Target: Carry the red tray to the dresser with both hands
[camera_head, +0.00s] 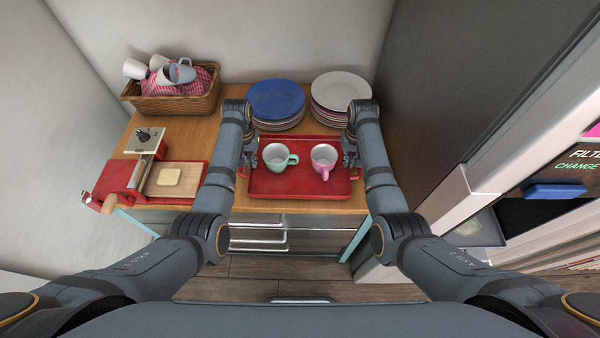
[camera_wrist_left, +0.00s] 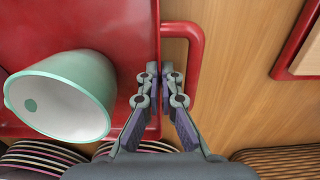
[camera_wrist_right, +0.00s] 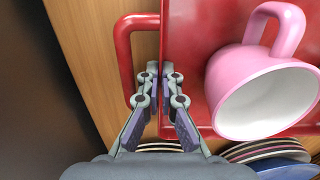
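The red tray (camera_head: 300,185) lies on a wooden-topped cabinet (camera_head: 240,100). A mint cup (camera_head: 277,158) and a pink cup (camera_head: 323,159) stand on it. My left gripper (camera_head: 249,162) is at the tray's left side. In the left wrist view its fingers (camera_wrist_left: 160,75) are nearly together across the tray's rim, beside the red handle (camera_wrist_left: 196,50). My right gripper (camera_head: 350,160) is at the tray's right side. In the right wrist view its fingers (camera_wrist_right: 160,75) close on the rim the same way, beside the other handle (camera_wrist_right: 123,45). Which piece is the dresser I cannot tell.
Stacks of blue plates (camera_head: 276,98) and white plates (camera_head: 341,90) stand behind the tray. A wicker basket (camera_head: 180,103) with cups is at the back left.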

